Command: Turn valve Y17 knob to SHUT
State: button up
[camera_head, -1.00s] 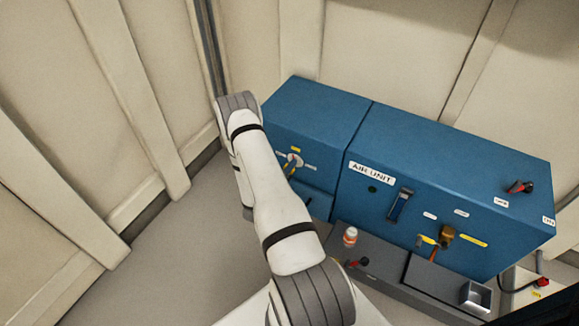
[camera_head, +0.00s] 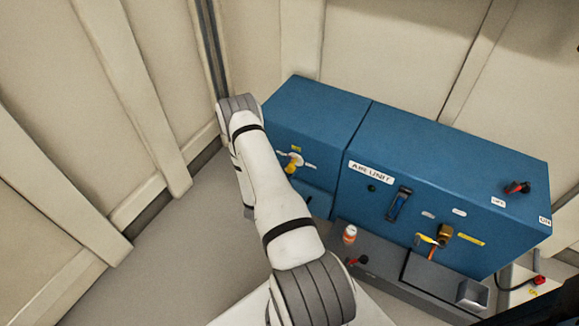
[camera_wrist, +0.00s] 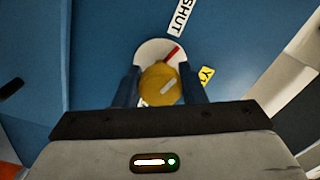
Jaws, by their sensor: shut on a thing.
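The yellow knob (camera_wrist: 158,80) sits on a round white plate (camera_wrist: 150,48) on the blue panel. My gripper (camera_wrist: 160,88) is shut on the knob, with one dark finger on each side. A pale line on the knob slants to the upper right. A red mark (camera_wrist: 172,55) on the plate beyond it points the same way, towards the SHUT label (camera_wrist: 181,16). A yellow tag (camera_wrist: 206,75), partly hidden, lies to the right and begins with Y. In the head view the knob (camera_head: 292,162) shows beside my arm, and my gripper is hidden behind the arm.
The blue air unit (camera_head: 440,180) stands right of the knob's cabinet, with a blue-handled switch (camera_head: 399,204), a brass valve (camera_head: 445,234) and a red-handled knob (camera_head: 517,187). A small orange-and-white bottle (camera_head: 349,235) stands on the grey ledge. Floor to the left is clear.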

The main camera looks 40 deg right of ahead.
jog(key=shift+w+r+n, duration=0.1)
jog(key=shift+w+n, duration=0.05)
jog(key=shift+n, duration=0.7)
jog(key=shift+w+n, duration=0.1)
jog(key=shift+n, duration=1.05)
jog(key=o, duration=1)
jog(key=shift+s, duration=0.15)
jog(key=shift+a, duration=0.1)
jog(key=p+v, duration=0.2)
jog(key=v, duration=0.5)
jog(key=shift+a, duration=0.3)
jog(key=shift+s, duration=0.15)
